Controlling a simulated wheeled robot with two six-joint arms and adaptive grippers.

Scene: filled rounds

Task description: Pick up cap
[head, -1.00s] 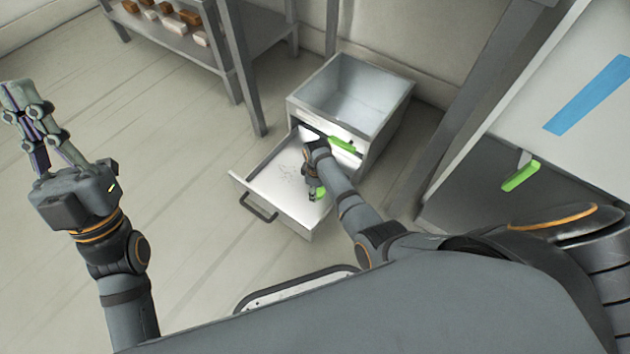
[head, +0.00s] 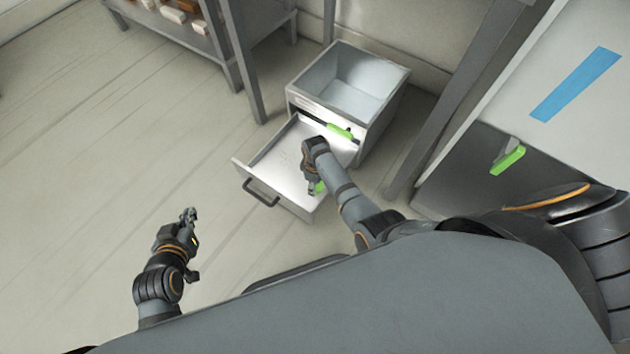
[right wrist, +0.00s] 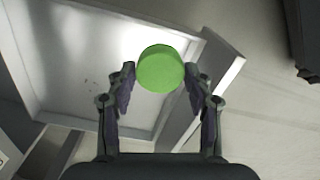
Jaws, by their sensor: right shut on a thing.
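The cap (right wrist: 160,68) is a round green disc in the right wrist view. My right gripper (right wrist: 158,80) is shut on it, with one finger on each side. Whether the cap still touches the drawer floor I cannot tell. My left gripper (head: 189,215) is out over the floor at the left, away from the drawer; its fingers are too small and foreshortened to read.
The drawer belongs to a grey cabinet (head: 385,108) with an open top bin and a green-marked front (head: 341,131). A shelf rack (head: 235,50) stands behind left. A table with blue tape (head: 575,84) and a green handle-like piece (head: 508,160) is at right. Floor at left is clear.

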